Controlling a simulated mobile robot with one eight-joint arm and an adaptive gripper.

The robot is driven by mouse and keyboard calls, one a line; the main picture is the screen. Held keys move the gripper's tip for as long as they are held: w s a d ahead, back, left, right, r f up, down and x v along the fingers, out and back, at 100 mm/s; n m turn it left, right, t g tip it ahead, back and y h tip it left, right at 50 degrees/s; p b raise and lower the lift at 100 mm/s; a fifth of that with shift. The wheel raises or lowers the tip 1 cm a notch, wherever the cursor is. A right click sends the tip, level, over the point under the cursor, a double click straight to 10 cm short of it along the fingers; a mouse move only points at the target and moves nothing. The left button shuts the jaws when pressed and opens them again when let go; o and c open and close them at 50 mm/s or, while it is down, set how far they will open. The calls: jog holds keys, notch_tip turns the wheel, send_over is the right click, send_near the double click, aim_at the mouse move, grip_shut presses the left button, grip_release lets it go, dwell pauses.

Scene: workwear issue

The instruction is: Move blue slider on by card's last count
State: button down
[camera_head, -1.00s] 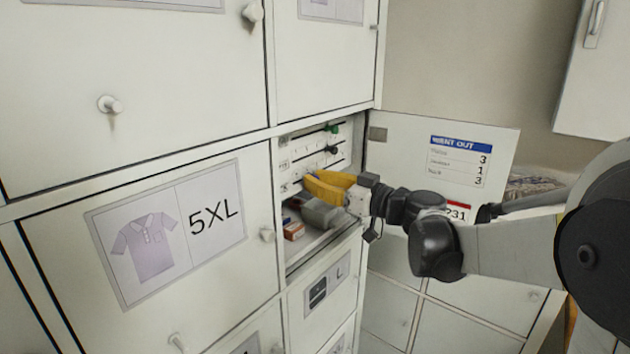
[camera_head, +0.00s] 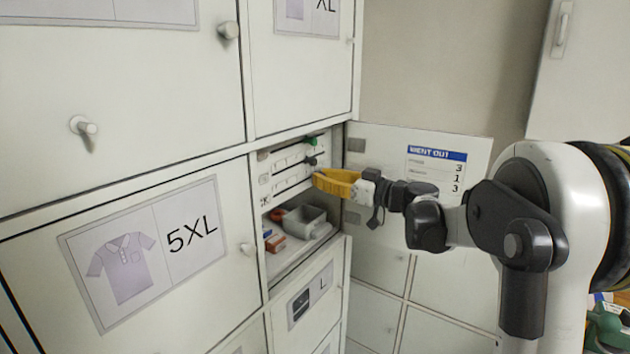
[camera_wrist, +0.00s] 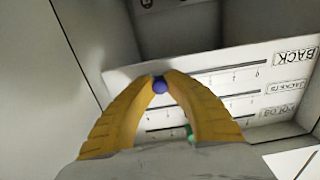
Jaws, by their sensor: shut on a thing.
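The blue slider knob (camera_wrist: 159,86) sits between my gripper's fingertips in the wrist view, on the row labelled BACK. My gripper (camera_wrist: 159,80) has yellow fingers closed on it. In the head view my gripper (camera_head: 318,181) reaches the slider panel from the right and hides the blue knob. A green slider knob (camera_head: 312,141) is on the top row and a dark one (camera_head: 311,161) on the row below. The green knob also shows in the wrist view (camera_wrist: 190,133). The WENT OUT card (camera_head: 437,170) on the open door reads 3, 1, and last 3.
The open locker door (camera_head: 470,150) stands right of the panel, behind my arm. Below the panel, a grey bin (camera_head: 303,222) and a small orange-red box (camera_head: 275,243) lie in the compartment. A closed 5XL door (camera_head: 130,250) is at left.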

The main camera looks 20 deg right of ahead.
jog(key=c, duration=1.3)
grip_release()
jog(key=shift+c, duration=0.2)
jog(key=shift+s, duration=0.1)
jog(key=v, duration=1.2)
